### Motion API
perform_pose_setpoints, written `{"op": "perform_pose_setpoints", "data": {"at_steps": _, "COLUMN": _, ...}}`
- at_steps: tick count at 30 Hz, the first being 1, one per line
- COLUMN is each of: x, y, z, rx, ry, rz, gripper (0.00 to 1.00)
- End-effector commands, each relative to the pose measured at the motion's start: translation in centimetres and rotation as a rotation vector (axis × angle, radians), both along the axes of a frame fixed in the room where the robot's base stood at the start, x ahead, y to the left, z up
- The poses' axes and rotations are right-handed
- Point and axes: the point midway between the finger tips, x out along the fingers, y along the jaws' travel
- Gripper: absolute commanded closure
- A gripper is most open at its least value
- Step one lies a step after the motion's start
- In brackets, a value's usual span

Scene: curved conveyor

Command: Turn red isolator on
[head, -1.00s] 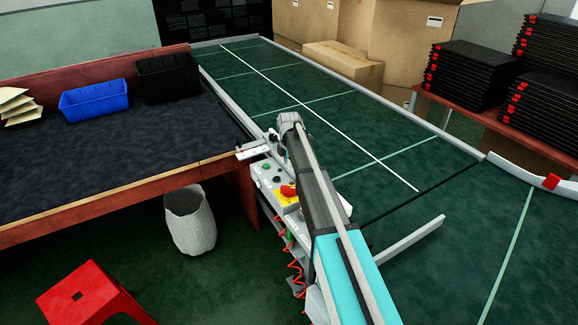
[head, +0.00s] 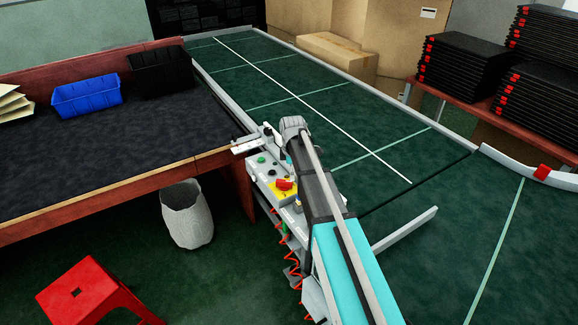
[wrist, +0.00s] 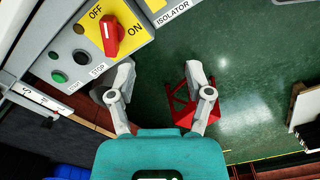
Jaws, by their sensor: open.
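The red isolator knob (head: 285,184) is on a yellow plate on the control box beside the conveyor. In the wrist view the red knob (wrist: 112,36) is at upper left, between the printed words OFF and ON, with its long handle roughly upright in the picture. My gripper (wrist: 158,75) is open and empty, its fingers spread below and to the right of the knob, apart from it. In the head view my arm hides most of the gripper.
Green start (wrist: 58,77) and black stop (wrist: 80,57) buttons sit beside the isolator. The green conveyor (head: 330,110) lies beyond the box. A dark-topped table (head: 110,140), a waste bin (head: 187,215) and a red stool (head: 90,292) are at left.

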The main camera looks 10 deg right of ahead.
Motion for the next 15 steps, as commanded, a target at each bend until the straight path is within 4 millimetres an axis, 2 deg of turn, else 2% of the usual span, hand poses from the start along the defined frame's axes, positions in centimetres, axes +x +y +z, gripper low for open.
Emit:
{"op": "perform_pose_setpoints", "data": {"at_steps": 1, "x": -1.0, "y": -0.1, "z": 0.0, "rx": 0.0, "ry": 0.0, "rz": -0.032, "gripper": 0.34}}
{"op": "perform_pose_setpoints", "data": {"at_steps": 15, "x": -6.7, "y": -1.0, "z": -0.1, "rx": 0.0, "ry": 0.0, "rz": -0.355, "gripper": 0.34}}
